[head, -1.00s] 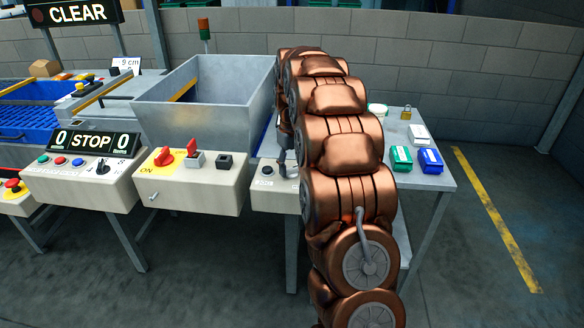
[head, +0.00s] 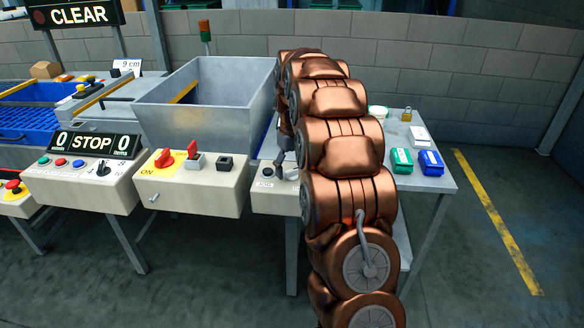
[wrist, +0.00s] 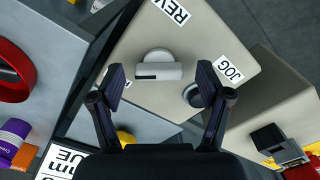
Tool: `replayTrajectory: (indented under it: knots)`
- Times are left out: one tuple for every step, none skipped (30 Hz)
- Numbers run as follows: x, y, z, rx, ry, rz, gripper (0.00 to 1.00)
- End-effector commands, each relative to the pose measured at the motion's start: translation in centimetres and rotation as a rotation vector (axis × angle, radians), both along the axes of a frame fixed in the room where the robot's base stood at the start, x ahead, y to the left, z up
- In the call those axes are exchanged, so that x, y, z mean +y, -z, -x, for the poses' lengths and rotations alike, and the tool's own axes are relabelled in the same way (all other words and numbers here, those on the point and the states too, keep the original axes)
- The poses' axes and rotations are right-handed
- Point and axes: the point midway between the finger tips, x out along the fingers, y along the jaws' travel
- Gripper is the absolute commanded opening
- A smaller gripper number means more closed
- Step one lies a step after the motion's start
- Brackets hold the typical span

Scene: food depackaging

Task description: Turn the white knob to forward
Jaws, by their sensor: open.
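The white knob (wrist: 160,66) sits on a beige control box (wrist: 200,40) in the wrist view. Its raised bar lies across the picture, with a dark mark at the left end. A REV label (wrist: 172,10) is above it and a JOG label (wrist: 229,70) to its right. A third label is mostly hidden behind the left finger. My gripper (wrist: 160,76) is open, with one finger on each side of the knob and gaps showing in this view.
A round dark button (wrist: 193,95) is beside the right finger. In the head view, a neighbouring box has a red switch (head: 165,158) below a metal hopper (head: 205,105). Green (head: 401,160) and blue (head: 431,162) packs lie on the table at right.

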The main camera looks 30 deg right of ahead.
Motion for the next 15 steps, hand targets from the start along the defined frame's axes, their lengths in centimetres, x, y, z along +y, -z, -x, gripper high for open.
replayTrajectory:
  knots:
    - [0.0, 0.0, 0.0, 0.0, 0.0, 0.0, 0.77]
    - [0.0, 0.0, 0.0, 0.0, 0.0, 0.0, 0.77]
    - [0.0, 0.0, 0.0, 0.0, 0.0, 0.0, 0.77]
    - [0.0, 0.0, 0.0, 0.0, 0.0, 0.0, 0.77]
    - [0.0, -0.1, 0.0, 0.0, 0.0, 0.0, 0.77]
    - [0.0, -0.2, 0.0, 0.0, 0.0, 0.0, 0.77]
    - [0.0, -0.4, 0.0, -0.001, 0.0, 0.001, 0.77]
    - [0.0, -0.6, -0.1, -0.002, 0.0, 0.001, 0.77]
    - [0.0, -0.9, -0.1, -0.002, 0.0, 0.001, 0.77]
    - [0.0, -1.2, -0.1, -0.002, 0.0, 0.001, 0.77]
    - [0.0, -1.6, 0.0, -0.002, 0.0, 0.001, 0.77]
    - [0.0, -2.2, 0.0, -0.001, 0.0, 0.0, 0.77]
    - [0.0, -2.7, 0.0, -0.001, 0.0, 0.0, 0.77]
    - [0.0, -3.2, -0.1, -0.003, 0.0, 0.001, 0.77]
    - [-0.1, -4.0, -0.2, -0.006, 0.0, 0.003, 0.77]
